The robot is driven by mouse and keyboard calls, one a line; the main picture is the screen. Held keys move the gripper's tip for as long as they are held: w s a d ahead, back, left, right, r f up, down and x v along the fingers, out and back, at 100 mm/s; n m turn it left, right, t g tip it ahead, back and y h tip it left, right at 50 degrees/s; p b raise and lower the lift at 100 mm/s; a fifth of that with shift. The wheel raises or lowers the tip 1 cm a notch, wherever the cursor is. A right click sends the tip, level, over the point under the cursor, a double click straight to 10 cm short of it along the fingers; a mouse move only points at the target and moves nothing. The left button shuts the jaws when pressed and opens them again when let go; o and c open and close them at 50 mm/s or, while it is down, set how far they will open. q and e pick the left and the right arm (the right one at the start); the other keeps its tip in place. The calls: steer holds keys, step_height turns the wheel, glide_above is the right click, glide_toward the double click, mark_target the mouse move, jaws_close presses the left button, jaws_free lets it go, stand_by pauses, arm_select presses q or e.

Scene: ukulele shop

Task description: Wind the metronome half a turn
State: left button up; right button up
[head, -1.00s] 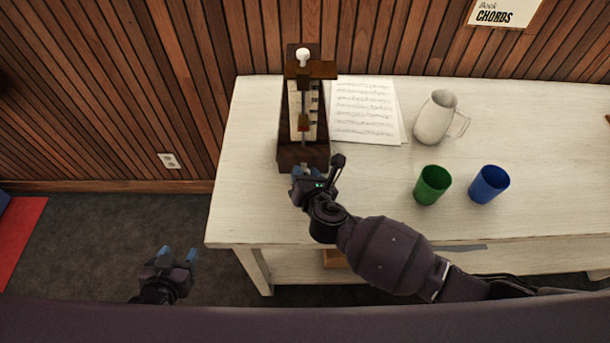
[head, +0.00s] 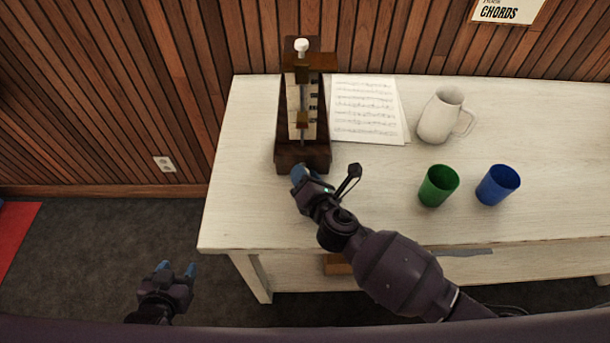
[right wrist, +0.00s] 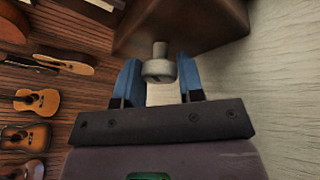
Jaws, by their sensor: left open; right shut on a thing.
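The dark wooden metronome (head: 303,157) stands upright at the left end of the pale table, with a white knob (head: 302,46) at its top and a scale and pendulum on its front. My right gripper (head: 302,174) is at the metronome's lower front. In the right wrist view, a grey metal winding key (right wrist: 158,68) sticks out of the metronome's wooden body (right wrist: 185,25). My left gripper (head: 176,270) is open and empty, low at the left, off the table.
Sheet music (head: 366,110) lies right of the metronome. A cream mug (head: 440,118), a green cup (head: 438,186) and a blue cup (head: 498,185) stand further right on the table (head: 240,215). A slatted wood wall (head: 150,90) is behind.

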steer(key=o, duration=0.9)
steer(key=v, duration=1.1)
steer(key=shift+p, duration=0.4)
steer(key=shift+w, duration=0.1)
